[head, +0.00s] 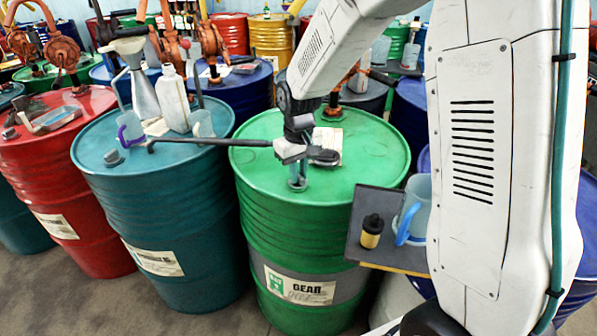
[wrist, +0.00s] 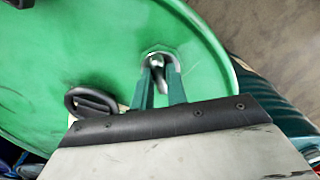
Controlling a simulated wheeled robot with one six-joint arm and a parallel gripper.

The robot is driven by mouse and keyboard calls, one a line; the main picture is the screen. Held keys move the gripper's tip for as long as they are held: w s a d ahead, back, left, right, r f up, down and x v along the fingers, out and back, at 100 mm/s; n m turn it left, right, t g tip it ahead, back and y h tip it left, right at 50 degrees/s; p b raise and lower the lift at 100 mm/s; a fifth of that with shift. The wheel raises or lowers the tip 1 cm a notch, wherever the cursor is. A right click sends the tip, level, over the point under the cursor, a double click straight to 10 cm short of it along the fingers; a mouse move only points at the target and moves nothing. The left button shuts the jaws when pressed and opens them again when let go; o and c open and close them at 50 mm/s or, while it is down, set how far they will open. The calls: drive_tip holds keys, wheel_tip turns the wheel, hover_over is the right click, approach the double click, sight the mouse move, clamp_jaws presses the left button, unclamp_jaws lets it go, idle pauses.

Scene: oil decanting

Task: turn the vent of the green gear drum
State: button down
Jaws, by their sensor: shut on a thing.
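The green gear drum (head: 265,220) stands upright in the middle of the head view, with a "GEAR" label on its front. Its green lid (wrist: 75,60) fills much of the wrist view. My gripper (head: 298,184) points down onto the lid, near its front edge. In the wrist view its two teal fingers (wrist: 160,82) are shut on the small metal vent (wrist: 158,60), which sits in a pale ring on the lid. The fingers hide part of the vent, and I cannot tell how far it is turned.
A teal drum (head: 150,190) on the left carries a funnel can (head: 143,97), a white bottle (head: 172,98) and a long dark bar (head: 205,141). On the right, a dark tray (head: 365,220) holds a yellow-black bottle (head: 371,232) and a jug (head: 416,205). A black loop (wrist: 92,102) lies near my gripper.

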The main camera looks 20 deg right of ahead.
drive_tip(key=m, duration=0.5)
drive_tip(key=shift+m, duration=0.3)
drive_tip(key=m, duration=0.4)
drive_tip(key=shift+w+a+m, duration=0.1)
drive_tip(key=shift+m, duration=0.2)
drive_tip(key=c, duration=1.4)
unclamp_jaws()
wheel_tip(320, 180, up, 8)
drive_tip(key=shift+f, duration=0.1)
